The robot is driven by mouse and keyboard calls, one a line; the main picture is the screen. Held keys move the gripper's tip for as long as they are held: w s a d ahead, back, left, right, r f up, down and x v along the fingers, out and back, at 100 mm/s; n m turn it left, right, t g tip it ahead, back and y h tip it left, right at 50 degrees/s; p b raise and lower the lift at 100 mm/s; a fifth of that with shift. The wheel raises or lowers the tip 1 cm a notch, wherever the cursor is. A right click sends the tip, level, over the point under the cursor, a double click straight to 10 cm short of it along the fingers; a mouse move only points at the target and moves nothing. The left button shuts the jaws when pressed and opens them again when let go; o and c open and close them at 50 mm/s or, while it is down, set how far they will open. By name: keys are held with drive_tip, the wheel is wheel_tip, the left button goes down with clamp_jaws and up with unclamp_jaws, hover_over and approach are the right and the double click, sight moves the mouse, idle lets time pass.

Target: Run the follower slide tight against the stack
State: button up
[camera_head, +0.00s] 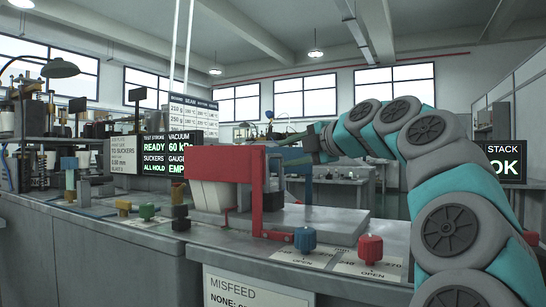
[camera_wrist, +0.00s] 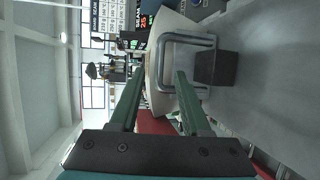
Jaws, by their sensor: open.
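A pale stack (camera_head: 212,190) sits at the middle of the bench, under a red block. A red upright bracket (camera_head: 257,190), which may be the follower slide, stands just right of it; I cannot tell whether they touch. My gripper (camera_head: 292,143) is behind and above the bracket at the end of my raised arm. In the wrist view my gripper (camera_wrist: 160,76) has its two green fingers spread, with nothing clearly held between them. Beyond the fingers are a cream curved surface (camera_wrist: 158,60) and a grey loop (camera_wrist: 187,42). A red part (camera_wrist: 154,124) shows behind the fingers.
A blue knob (camera_head: 305,239) and a red knob (camera_head: 370,248) stand on the front bench edge. A grey plate (camera_head: 318,222) lies right of the bracket. Small coloured valves (camera_head: 148,211) stand at left. A right-hand screen (camera_head: 502,161) reads "STACK OK".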

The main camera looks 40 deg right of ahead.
sight(276, 156)
drive_tip(key=w, duration=0.4)
drive_tip(key=w+f+p, duration=0.1)
drive_tip(key=w, duration=0.1)
clamp_jaws()
drive_tip(key=shift+f, duration=0.1)
idle(1.2)
